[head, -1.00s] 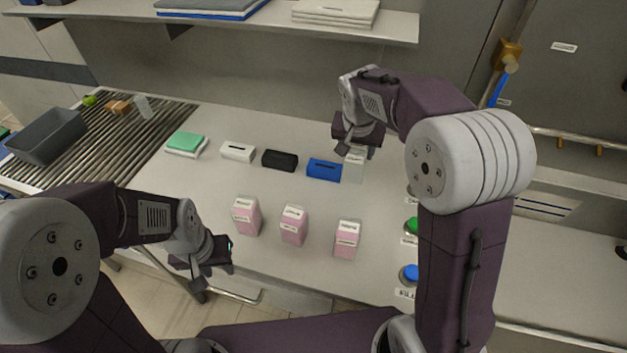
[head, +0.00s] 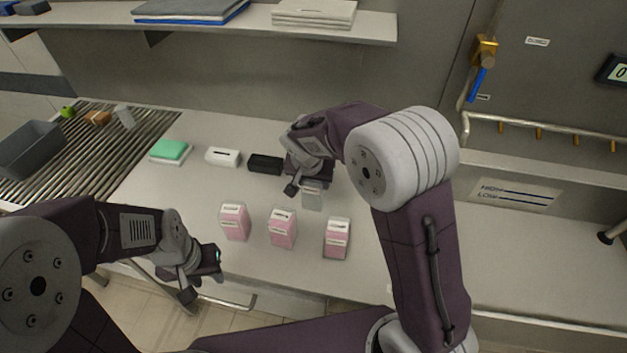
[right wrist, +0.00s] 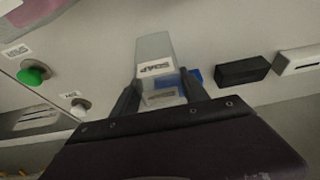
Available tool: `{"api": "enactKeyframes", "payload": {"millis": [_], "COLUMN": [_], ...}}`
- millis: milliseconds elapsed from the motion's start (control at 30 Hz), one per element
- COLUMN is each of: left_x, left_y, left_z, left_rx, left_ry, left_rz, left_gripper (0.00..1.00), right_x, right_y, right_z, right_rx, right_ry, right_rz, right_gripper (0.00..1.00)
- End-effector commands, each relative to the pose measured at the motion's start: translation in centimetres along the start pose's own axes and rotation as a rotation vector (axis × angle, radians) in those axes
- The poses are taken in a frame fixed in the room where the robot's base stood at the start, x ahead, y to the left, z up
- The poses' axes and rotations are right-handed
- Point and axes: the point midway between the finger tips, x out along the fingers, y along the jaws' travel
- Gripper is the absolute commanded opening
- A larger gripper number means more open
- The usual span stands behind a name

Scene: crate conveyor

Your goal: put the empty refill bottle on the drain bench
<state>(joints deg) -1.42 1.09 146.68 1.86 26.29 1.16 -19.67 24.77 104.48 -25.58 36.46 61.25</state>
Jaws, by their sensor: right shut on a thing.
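A clear grey bottle labelled SOAP (right wrist: 157,62) is between the two fingers of my right gripper (right wrist: 158,93) in the right wrist view. It looks empty. In the head view my right gripper (head: 306,188) is shut on this bottle (head: 313,198) over the counter, behind the pink bottles; its height is hard to judge. Three pink bottles (head: 234,222) (head: 282,228) (head: 337,238) stand in a row in front. My left gripper (head: 203,279) is open and empty, off the counter's front edge. I cannot tell which surface is the drain bench.
A slatted metal surface (head: 62,165) at left holds a grey tub (head: 30,150) and small items. A green sponge-like block (head: 171,150), a white box (head: 222,157) and a black box (head: 266,163) line the counter.

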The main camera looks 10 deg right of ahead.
Motion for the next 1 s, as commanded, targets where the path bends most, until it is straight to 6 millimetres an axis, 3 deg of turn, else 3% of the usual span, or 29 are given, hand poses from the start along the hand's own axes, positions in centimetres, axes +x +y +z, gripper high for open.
{"api": "enactKeyframes", "payload": {"millis": [100,133,200,567,1000], "left_x": [0.5,0.4,0.3,-0.3,-0.7], "left_y": [0.0,0.0,0.0,0.0,0.0], "left_z": [0.1,0.0,0.0,0.0,-0.1], "left_rx": [0.000,0.000,0.000,0.000,0.000], "left_ry": [0.000,0.000,0.000,0.000,0.000], "left_rz": [0.000,0.000,0.000,0.000,0.000], "left_gripper": [0.36,0.36,0.36,0.36,0.36], "right_x": [0.4,0.3,0.2,-0.4,-10.4], "right_y": [0.0,0.0,0.0,0.0,-0.1], "right_z": [0.2,0.1,0.1,-0.2,-0.1], "right_rx": [0.000,0.000,0.000,0.000,0.000], "right_ry": [0.000,0.000,0.000,0.001,0.003], "right_rz": [0.000,0.000,0.000,-0.001,-0.004], "right_gripper": [0.13,0.58,0.74,0.74,0.74]}}
